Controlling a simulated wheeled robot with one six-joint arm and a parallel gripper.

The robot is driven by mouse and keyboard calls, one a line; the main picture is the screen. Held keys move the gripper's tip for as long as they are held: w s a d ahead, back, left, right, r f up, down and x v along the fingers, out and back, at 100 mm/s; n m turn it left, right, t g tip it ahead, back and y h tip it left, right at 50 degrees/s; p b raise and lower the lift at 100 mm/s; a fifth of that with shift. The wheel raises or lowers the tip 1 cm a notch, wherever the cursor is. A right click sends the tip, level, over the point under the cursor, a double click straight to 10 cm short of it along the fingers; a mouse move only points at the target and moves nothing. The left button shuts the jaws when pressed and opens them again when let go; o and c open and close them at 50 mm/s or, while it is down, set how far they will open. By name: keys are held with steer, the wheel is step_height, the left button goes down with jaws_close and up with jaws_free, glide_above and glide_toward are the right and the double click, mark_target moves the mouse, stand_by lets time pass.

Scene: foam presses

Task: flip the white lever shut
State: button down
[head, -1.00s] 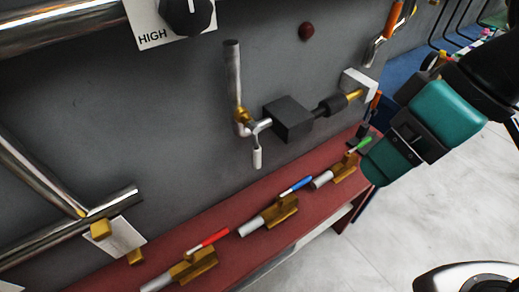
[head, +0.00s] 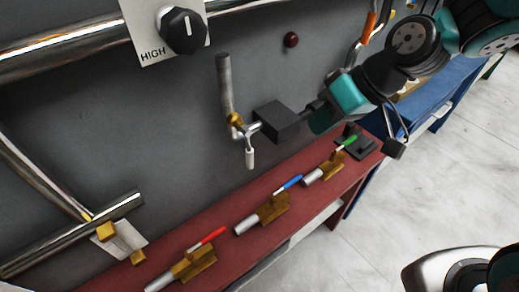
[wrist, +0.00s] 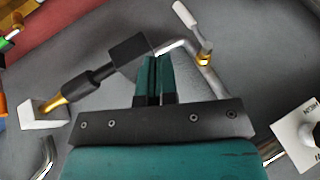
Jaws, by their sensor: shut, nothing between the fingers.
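The white lever (head: 250,157) hangs downward from a silver crank by a gold fitting (head: 235,121) on an upright grey pipe (head: 225,82), in front of the dark wall panel. In the wrist view the white lever (wrist: 185,14) is at the top, just right of centre, beyond my fingertips. My gripper (head: 318,120) is right of the lever in the head view, beside a black block (head: 280,121). In the wrist view my gripper (wrist: 157,62) has its teal fingers together and empty, apart from the lever; its tips overlap the crank area in the picture.
A red shelf (head: 225,235) below carries brass valves with red (head: 207,239), blue (head: 288,184) and green (head: 347,142) handles. A knob (head: 183,30) marked HIGH is at upper left. A red button (head: 291,40) is on the wall. A white block (wrist: 38,113) shows in the wrist view.

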mark_target(249, 152)
steer(key=shift+w+a+f+y, duration=0.1)
steer(key=shift+w+f+y, duration=0.2)
steer(key=shift+w+f, duration=0.65)
steer(key=shift+w+a, duration=0.1)
steer(key=a+f+p, duration=0.4)
steer(key=a+f, duration=0.4)
steer(key=a, duration=0.1)
steer(key=shift+a, duration=0.15)
